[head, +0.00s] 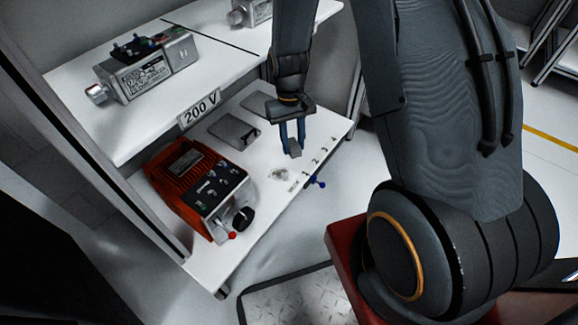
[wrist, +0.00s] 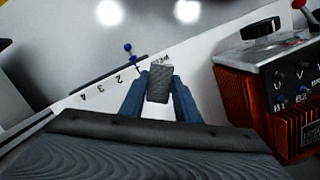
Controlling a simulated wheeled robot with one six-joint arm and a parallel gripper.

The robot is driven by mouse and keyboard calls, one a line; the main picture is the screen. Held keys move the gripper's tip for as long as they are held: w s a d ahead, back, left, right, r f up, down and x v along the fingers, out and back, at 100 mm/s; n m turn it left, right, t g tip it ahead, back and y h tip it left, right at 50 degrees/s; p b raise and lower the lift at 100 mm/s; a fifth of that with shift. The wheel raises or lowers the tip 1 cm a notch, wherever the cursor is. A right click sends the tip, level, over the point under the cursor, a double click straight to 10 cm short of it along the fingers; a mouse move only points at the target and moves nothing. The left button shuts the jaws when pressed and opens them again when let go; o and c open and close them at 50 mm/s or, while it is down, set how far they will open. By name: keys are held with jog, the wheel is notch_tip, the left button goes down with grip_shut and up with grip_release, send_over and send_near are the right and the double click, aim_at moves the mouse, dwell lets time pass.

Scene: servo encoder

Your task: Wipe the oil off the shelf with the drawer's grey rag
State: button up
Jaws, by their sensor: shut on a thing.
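My gripper (head: 292,138) points down over the lower shelf with its two blue fingers shut on a small grey rag (head: 295,148). In the wrist view the grey rag (wrist: 160,82) sits between the blue fingertips (wrist: 160,90). A pale, blotchy oil patch (head: 280,174) lies on the white lower shelf (head: 262,212), just below and left of the rag in the head view. I cannot tell whether the rag touches the shelf. The patch is not clearly seen in the wrist view.
An orange-red unit (head: 185,180) with a black control panel stands left of the patch. A grey plate (head: 234,132) lies behind. A blue-handled lever (head: 319,182) sticks out at the shelf's front edge by printed numbers. The upper shelf (head: 75,98) holds a grey servo motor (head: 146,70).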

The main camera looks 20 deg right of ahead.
jog(key=b, duration=0.4)
send_over(282, 175)
jog(key=s+d, duration=0.2)
jog(key=s, duration=0.1)
notch_tip(282, 175, down, 10)
jog(key=f+b, duration=0.5)
jog(key=b, duration=0.1)
jog(key=shift+w+d+f, duration=0.15)
jog(key=shift+d+f, duration=0.05)
jog(key=shift+f, duration=0.2)
jog(key=shift+f+b, duration=0.35)
jog(key=shift+f, duration=0.65)
jog(key=shift+w+a+r, duration=0.1)
jog(key=shift+w+a, duration=0.55)
jog(key=shift+w, duration=0.2)
jog(key=shift+w+a, duration=0.6)
jog(key=shift+w, duration=0.25)
